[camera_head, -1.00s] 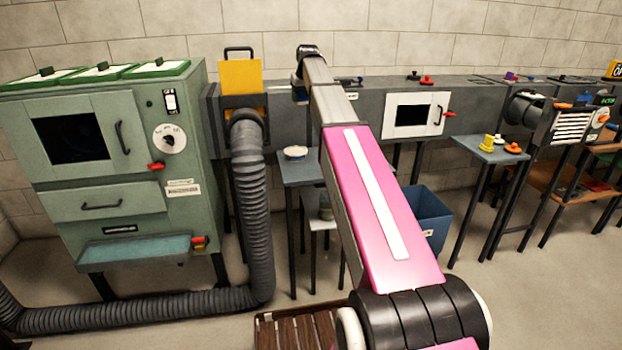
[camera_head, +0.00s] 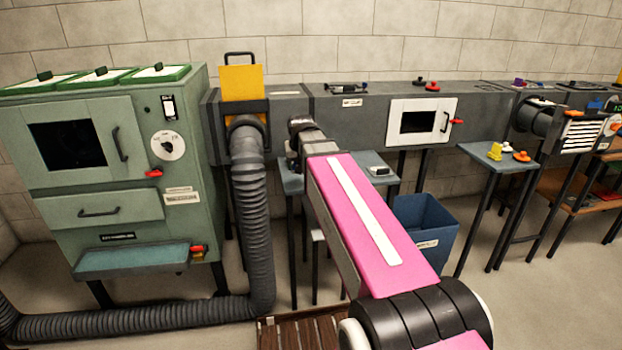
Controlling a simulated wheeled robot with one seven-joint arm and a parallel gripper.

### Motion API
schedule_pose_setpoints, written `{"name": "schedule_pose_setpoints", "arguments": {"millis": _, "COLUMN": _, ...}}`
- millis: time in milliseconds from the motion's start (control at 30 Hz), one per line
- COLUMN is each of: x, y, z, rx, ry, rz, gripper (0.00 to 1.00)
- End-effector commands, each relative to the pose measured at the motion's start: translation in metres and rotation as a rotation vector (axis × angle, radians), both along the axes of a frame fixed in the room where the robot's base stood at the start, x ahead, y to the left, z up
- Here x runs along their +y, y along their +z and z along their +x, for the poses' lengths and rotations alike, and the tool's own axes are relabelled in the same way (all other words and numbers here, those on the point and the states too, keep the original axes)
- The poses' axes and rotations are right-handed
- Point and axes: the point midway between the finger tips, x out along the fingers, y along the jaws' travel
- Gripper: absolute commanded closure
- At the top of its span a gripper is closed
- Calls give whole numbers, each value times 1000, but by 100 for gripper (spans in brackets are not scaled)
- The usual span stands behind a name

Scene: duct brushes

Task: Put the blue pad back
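I cannot make out the blue pad for certain. My arm reaches forward to the small blue-grey table (camera_head: 350,160) in front of the duct. My gripper (camera_head: 292,162) is a dark shape at the arm's far end, low over the table's left part. Its fingers are mostly hidden behind my arm, so neither their opening nor anything between them shows. A small pale and dark object (camera_head: 380,171) lies on the table's right part.
A green cabinet (camera_head: 100,160) and a thick ribbed hose (camera_head: 250,220) stand at the left. The grey duct (camera_head: 350,112) runs along the wall. A blue bin (camera_head: 428,225) stands on the floor. A second small table (camera_head: 497,155) holds yellow and orange pieces.

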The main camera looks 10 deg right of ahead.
Motion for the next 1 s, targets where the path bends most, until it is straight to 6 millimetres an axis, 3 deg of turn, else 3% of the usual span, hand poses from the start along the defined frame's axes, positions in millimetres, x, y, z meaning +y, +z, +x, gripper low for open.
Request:
{"name": "schedule_pose_setpoints", "arguments": {"millis": 233, "x": 39, "y": 32, "z": -10, "rx": -3, "ry": 0, "rz": 1, "gripper": 64}}
{"name": "schedule_pose_setpoints", "arguments": {"millis": 433, "x": 49, "y": 42, "z": -13, "rx": -3, "ry": -3, "rz": 0, "gripper": 64}}
{"name": "schedule_pose_setpoints", "arguments": {"millis": 1000, "x": -37, "y": -17, "z": 37, "rx": -1, "ry": -4, "rz": 1, "gripper": 64}}
